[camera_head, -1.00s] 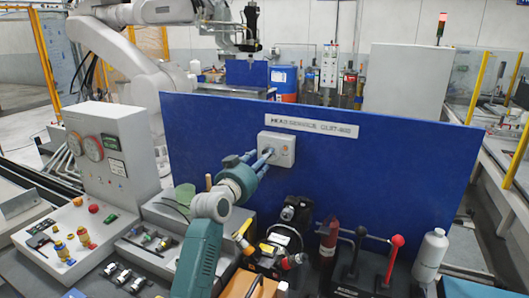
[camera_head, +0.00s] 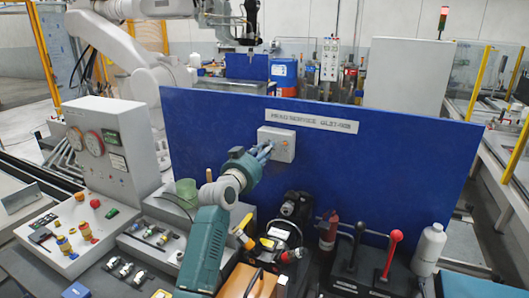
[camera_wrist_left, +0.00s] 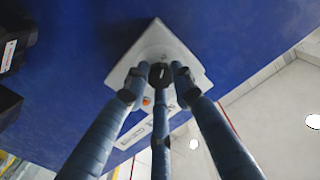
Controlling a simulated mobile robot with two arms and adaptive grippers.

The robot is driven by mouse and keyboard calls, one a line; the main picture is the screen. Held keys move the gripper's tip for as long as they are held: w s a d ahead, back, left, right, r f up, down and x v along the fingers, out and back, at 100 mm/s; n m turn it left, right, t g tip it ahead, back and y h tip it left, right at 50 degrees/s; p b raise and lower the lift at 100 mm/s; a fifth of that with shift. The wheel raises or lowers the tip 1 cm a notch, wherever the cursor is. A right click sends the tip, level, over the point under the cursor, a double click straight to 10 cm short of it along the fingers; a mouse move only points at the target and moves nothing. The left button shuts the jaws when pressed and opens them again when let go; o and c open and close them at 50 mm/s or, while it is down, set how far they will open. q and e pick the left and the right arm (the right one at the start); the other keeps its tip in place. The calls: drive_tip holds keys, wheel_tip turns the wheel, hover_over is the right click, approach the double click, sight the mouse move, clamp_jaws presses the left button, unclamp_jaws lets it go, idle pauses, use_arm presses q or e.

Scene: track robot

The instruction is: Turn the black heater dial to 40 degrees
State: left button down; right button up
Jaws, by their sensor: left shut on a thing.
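A pale square heater box (camera_head: 287,148) is mounted on the upright blue panel, with a small orange spot on its face. My left gripper (camera_head: 267,150) reaches up to the box from the lower left. In the left wrist view its blue fingers (camera_wrist_left: 158,82) come together in front of the pale box (camera_wrist_left: 178,48). A small black part, apparently the dial (camera_wrist_left: 160,73), shows between the fingertips, mostly hidden by them. The gripper is shut on it. The dial's marks and angle cannot be read. My right gripper is not in view.
A sign (camera_head: 312,121) is fixed on the panel above the box. Below stand a red bottle (camera_head: 328,233), a lever unit with a red knob (camera_head: 396,236), and a white bottle (camera_head: 429,249). A grey console (camera_head: 113,158) stands at left. The panel's right part is clear.

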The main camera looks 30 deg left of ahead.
use_arm(q)
drive_tip(key=shift+f, duration=0.2)
drive_tip(key=shift+r+m+p, duration=0.1)
drive_tip(key=shift+m+p, duration=1.95)
drive_tip(key=shift+m, duration=9.75)
drive_tip(key=c, duration=1.5)
unclamp_jaws()
drive_tip(key=shift+a, duration=0.1)
